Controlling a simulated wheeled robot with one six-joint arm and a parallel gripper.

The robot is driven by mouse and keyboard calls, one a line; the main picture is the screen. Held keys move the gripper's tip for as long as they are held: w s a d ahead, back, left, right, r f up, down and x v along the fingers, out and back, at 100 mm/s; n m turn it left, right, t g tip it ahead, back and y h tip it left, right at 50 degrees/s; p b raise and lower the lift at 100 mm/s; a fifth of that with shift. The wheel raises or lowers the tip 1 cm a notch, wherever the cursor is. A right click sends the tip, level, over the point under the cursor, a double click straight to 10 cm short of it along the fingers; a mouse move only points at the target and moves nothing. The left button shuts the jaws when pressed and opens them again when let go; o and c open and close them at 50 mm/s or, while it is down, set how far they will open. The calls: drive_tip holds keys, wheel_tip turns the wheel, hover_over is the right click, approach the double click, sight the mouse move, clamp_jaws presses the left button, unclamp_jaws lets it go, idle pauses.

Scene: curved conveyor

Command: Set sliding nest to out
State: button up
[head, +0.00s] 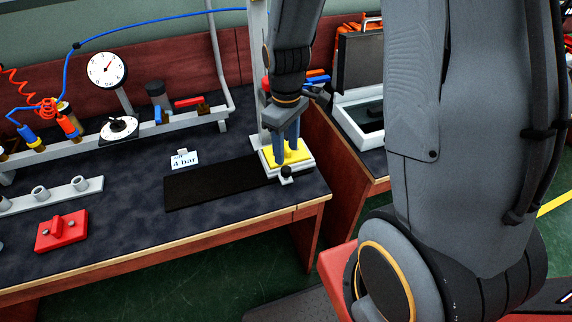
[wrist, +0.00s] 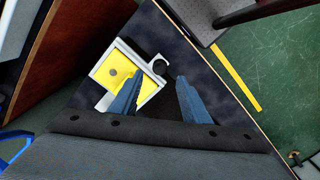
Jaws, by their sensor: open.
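The sliding nest (head: 299,168) is a white block with a yellow top (head: 299,156) and a black knob (head: 286,171) at its front. It sits at the right end of a dark flat strip on the bench, by a pale upright post. My gripper (head: 283,143) points down over the nest. In the wrist view its blue fingers (wrist: 160,80) are apart with nothing held between them. The black knob (wrist: 160,66) shows just beyond the gap between the fingertips, and the yellow top (wrist: 113,72) lies to the left, partly behind the left finger. Contact cannot be told.
The dark strip (head: 215,186) runs left from the nest and is clear. A "4 bar" card (head: 185,160) stands behind it. A red block (head: 62,231), a gauge (head: 107,69) and a rail with hoses are further left. The bench's front edge (head: 230,225) is near.

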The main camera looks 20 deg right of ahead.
sight(286, 169)
drive_tip(key=shift+f+p, duration=0.5)
drive_tip(key=shift+f, duration=2.95)
clamp_jaws()
